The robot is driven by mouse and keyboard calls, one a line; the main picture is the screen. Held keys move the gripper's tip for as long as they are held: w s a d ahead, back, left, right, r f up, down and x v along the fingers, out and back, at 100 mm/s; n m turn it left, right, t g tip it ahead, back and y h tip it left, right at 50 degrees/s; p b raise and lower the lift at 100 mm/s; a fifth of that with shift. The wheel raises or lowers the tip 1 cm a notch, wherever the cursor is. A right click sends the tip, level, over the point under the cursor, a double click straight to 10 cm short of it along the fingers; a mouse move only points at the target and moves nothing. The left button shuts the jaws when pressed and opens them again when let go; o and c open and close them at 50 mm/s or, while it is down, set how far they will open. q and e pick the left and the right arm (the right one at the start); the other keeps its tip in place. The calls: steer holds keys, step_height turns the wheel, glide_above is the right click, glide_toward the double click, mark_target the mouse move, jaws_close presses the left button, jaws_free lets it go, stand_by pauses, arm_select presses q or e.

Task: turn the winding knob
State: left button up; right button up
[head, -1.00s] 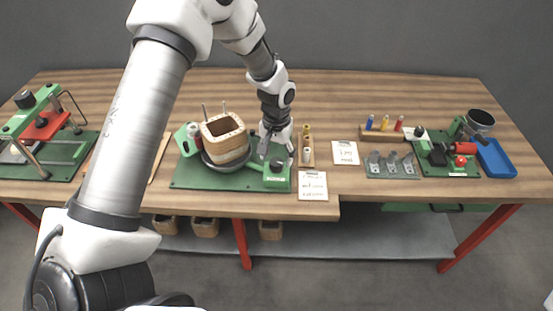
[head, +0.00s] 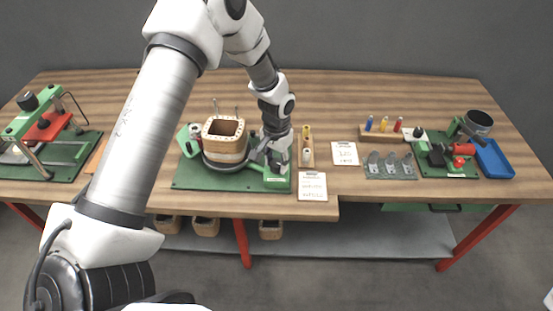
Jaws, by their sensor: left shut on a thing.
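The winding stand has a green base plate (head: 203,180) on the table at centre-left. A square wooden coil former (head: 225,147) with a dark hollow middle sits on its round dark turntable. My left gripper (head: 268,160) reaches down at the right of the former, over the green block (head: 276,181) of the stand. It is shut on the winding knob, which its fingers almost wholly hide. A spool (head: 195,133) in a green holder stands at the former's left. My right gripper is not in view.
A wooden rack with small spools (head: 306,147) stands close to the right of my gripper. White cards (head: 312,186) lie nearby. A press (head: 40,130) stands far left; a blue tray (head: 495,160) lies far right. The back of the table is clear.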

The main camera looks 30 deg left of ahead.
mark_target(277, 162)
arm_select(q)
steer(key=shift+m, duration=0.8)
steer(key=o, duration=1.1)
step_height(277, 162, up, 12)
steer(key=shift+w+f, duration=0.1)
